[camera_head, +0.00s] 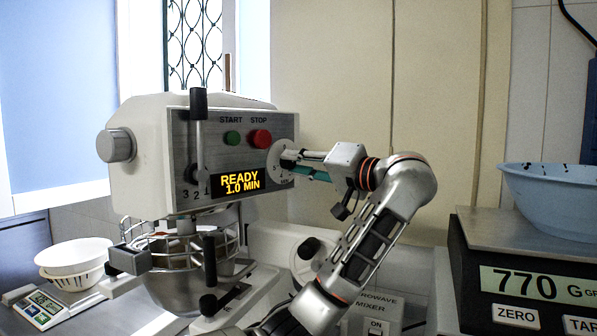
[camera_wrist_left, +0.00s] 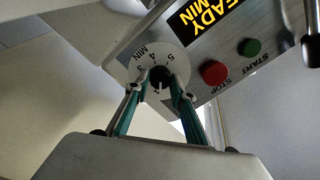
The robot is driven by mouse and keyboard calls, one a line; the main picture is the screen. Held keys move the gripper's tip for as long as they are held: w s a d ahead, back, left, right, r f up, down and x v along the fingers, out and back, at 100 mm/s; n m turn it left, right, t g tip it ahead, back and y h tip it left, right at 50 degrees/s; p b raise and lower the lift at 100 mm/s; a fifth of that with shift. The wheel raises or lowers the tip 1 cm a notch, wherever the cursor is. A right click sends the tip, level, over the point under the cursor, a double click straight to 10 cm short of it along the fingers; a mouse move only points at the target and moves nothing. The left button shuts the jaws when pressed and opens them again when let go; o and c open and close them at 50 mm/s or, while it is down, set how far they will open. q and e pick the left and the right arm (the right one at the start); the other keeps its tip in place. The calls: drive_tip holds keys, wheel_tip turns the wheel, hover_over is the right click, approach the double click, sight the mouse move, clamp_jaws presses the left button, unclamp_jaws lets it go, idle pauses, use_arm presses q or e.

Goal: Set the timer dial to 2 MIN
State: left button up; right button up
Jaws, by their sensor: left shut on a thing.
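The timer dial (camera_head: 284,158) is a white disc at the right end of the mixer's grey front panel. In the left wrist view the timer dial (camera_wrist_left: 140,62) shows numbers, MIN and a dark round knob (camera_wrist_left: 160,76) at its middle. My left gripper (camera_head: 297,161) reaches it from the right. Its two teal-backed fingers (camera_wrist_left: 160,82) are shut on the knob from both sides and hide part of the scale. The display (camera_head: 241,182) reads READY 1.0 MIN. My right gripper is not in view.
A green START button (camera_head: 232,138), a red STOP button (camera_head: 260,139) and a speed lever (camera_head: 198,104) are on the same panel. A mixing bowl (camera_head: 180,285) sits below. A scale (camera_head: 520,284) with a blue bowl (camera_head: 555,195) stands at the right.

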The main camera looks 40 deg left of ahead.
use_arm(q)
drive_tip(key=m, duration=0.6)
drive_tip(key=shift+f+t+b, duration=0.15)
drive_tip(key=shift+t+b, duration=0.2)
drive_tip(key=shift+t, duration=0.05)
drive_tip(key=m, duration=0.6)
drive_tip(key=shift+p, duration=0.3)
drive_tip(key=o, duration=1.1)
drive_tip(key=shift+d, duration=0.1)
drive_tip(key=d, duration=1.1)
drive_tip(key=shift+s+d+f, duration=0.25)
drive_tip(key=shift+d, duration=0.15)
